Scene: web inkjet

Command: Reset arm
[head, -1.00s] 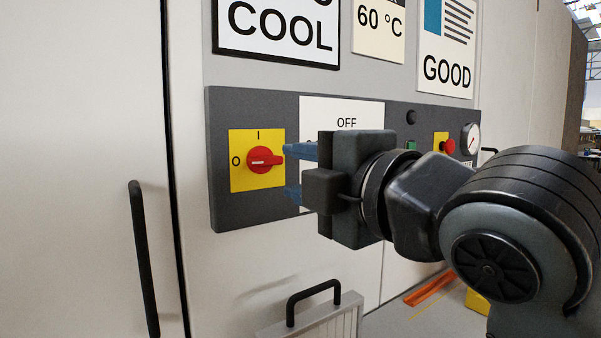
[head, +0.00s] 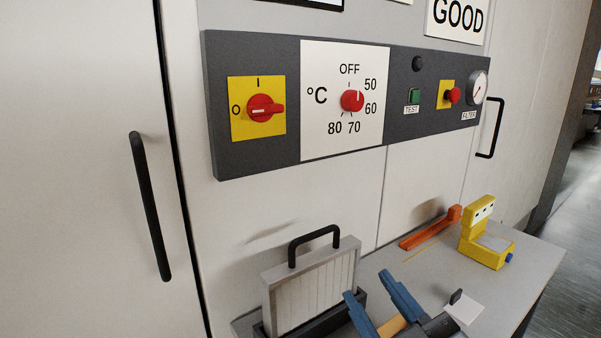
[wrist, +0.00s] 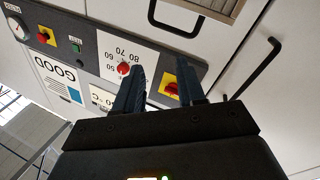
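My gripper (head: 364,283) shows at the bottom of the head view as two blue fingers pointing up and left, apart from each other. The rest of my arm is outside that view. In the wrist view my gripper (wrist: 163,73) also has its dark blue fingers apart, with nothing held between them. The control panel (head: 290,150) lies ahead and above, upside down in the wrist view. The red temperature dial (head: 352,100) is in full view. The fingers appear clear of both.
A filter with a black handle (head: 314,240) stands in a dark holder left of my fingers. A grey table (head: 470,285) carries an orange bar (head: 430,232) and a yellow device (head: 487,240). A black door handle (head: 150,205) sticks out at the left.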

